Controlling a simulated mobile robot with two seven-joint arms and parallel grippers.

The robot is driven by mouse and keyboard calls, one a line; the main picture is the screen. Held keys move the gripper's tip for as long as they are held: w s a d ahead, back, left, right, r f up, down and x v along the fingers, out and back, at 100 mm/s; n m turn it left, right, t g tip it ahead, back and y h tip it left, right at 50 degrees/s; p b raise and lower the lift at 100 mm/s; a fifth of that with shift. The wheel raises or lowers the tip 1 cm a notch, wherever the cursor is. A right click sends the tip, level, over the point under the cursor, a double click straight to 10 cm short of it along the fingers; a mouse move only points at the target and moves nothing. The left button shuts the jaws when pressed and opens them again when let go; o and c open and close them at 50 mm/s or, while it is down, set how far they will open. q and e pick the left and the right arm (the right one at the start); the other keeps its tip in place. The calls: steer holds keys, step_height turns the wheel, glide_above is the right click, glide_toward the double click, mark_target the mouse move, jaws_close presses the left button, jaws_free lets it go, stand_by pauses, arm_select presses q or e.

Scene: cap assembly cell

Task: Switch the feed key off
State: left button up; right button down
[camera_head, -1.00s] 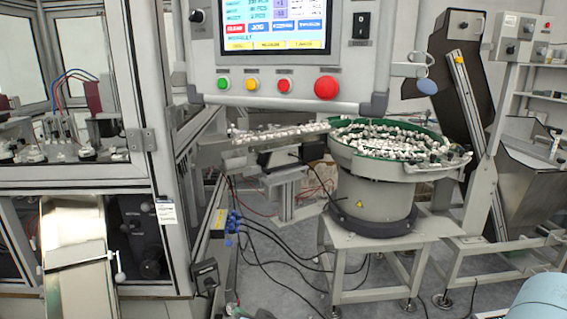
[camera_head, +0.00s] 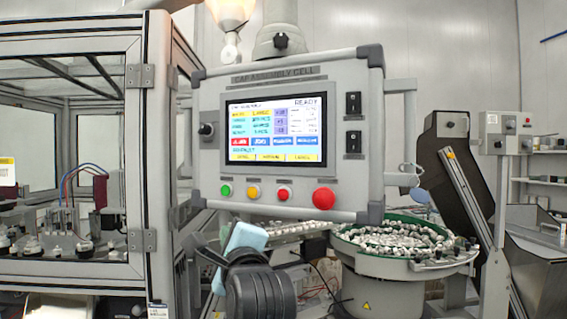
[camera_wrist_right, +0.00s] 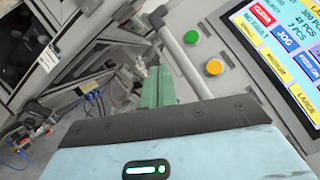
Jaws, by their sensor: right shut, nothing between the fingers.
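The touch screen (camera_head: 275,131) is lit and reads READY at its top right. The feed key (camera_head: 283,141) is the third in its row of coloured keys, blue. In the right wrist view the feed key (camera_wrist_right: 308,58) reads FEED ON, at the right edge. My right gripper (camera_wrist_right: 160,78) has its green fingers shut and empty, to the left of the screen and apart from the panel buttons in that picture. In the head view my right wrist and pale blue gripper body stand below the panel's lower left, hiding the fingertips partly. My left gripper is not in view.
Below the screen are green (camera_head: 226,190), yellow (camera_head: 253,192) and red (camera_head: 284,195) buttons and a large red stop button (camera_head: 323,198). A bowl feeder (camera_head: 395,240) full of caps stands below right.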

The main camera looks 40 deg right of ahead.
mark_target(278, 143)
steer(key=s+r+m, duration=0.4)
steer(key=r, duration=0.4)
steer(key=s+r+m+t+h, duration=0.1)
steer(key=s+r+m, duration=0.3)
steer(key=r, duration=0.5)
steer(key=shift+s+d+m+t, duration=0.2)
steer(key=shift+s+m+t, duration=0.1)
steer(key=shift+s, duration=0.3)
steer(key=shift+w+d, duration=0.8)
steer(key=shift+d, duration=0.45)
steer(key=shift+w+d, duration=0.75)
steer(key=shift+d, duration=0.55)
steer(key=shift+w+d, duration=0.8)
steer(key=shift+d, duration=0.45)
steer(key=shift+d, duration=0.1)
steer(key=shift+w+d, duration=0.2)
steer(key=shift+d, duration=0.05)
steer(key=shift+w+d, duration=0.1)
steer(key=shift+d, duration=0.1)
steer(key=shift+a, duration=0.1)
steer(key=shift+s+a, duration=0.35)
steer(key=shift+a, duration=0.2)
